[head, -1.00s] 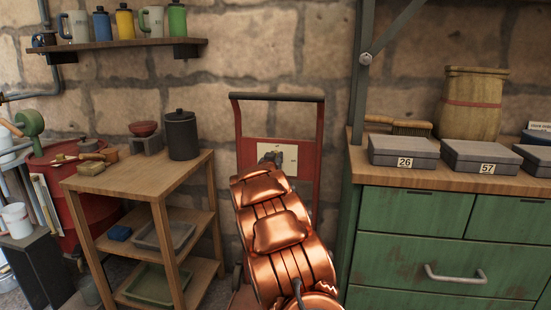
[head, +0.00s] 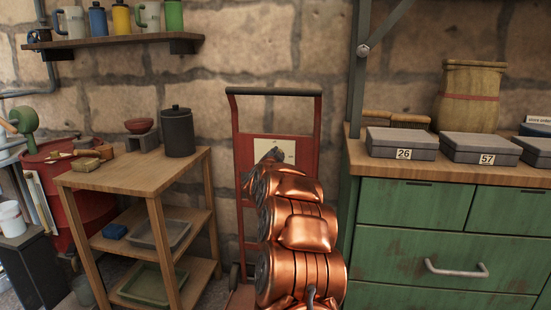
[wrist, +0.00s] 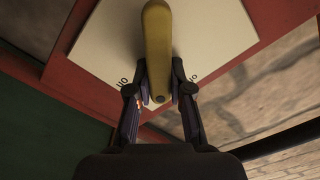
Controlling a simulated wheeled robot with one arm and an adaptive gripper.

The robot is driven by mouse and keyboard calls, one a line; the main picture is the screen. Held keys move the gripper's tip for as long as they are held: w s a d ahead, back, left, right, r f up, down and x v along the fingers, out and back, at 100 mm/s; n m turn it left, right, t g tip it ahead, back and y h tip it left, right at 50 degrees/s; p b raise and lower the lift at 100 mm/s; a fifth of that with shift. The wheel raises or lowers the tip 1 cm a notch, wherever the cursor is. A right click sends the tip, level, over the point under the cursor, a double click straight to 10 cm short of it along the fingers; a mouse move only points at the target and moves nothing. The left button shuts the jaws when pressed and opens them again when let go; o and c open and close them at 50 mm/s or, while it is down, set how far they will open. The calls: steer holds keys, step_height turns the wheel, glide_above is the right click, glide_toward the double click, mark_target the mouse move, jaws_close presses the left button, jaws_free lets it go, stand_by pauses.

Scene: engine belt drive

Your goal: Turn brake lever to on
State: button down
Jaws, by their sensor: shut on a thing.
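The brake lever (wrist: 157,45) is a yellow, round-ended bar in the wrist view, pointing toward the top of the picture. My gripper (wrist: 159,92) is shut on its lower part, with one dark finger on each side. Behind the lever is a cream plate (wrist: 110,40) with small dark lettering on both sides of the fingers, partly hidden. In the head view the plate (head: 289,149) is on the red upright frame, and my gripper (head: 267,160) is in front of its left part. The lever is hidden there by my gripper and copper-coloured arm.
The red frame (head: 318,135) with a dark top bar stands against the stone wall. A wooden shelf stand (head: 140,178) with a dark canister (head: 178,135) is on the left. A green cabinet (head: 415,208) with grey boxes on top is close on the right.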

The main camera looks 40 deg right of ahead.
steer(key=m+b, duration=0.1)
steer(key=m, duration=0.1)
steer(key=f+m+b, duration=0.1)
steer(key=m+b, duration=0.1)
steer(key=m, duration=0.1)
steer(key=shift+s+d+f+m, duration=0.15)
steer(key=shift+s+m, duration=0.1)
steer(key=shift+m, duration=0.05)
steer(key=shift+f+m+b, duration=0.25)
steer(key=shift+m+b, duration=0.3)
steer(key=shift+m, duration=0.45)
steer(key=shift+m+b, duration=0.45)
steer(key=shift+m, duration=0.45)
steer(key=shift+s+d, duration=0.1)
steer(key=c, duration=1)
jaws_free()
steer(key=shift+c, duration=0.2)
steer(key=v, duration=1.2)
steer(key=shift+r, duration=0.1)
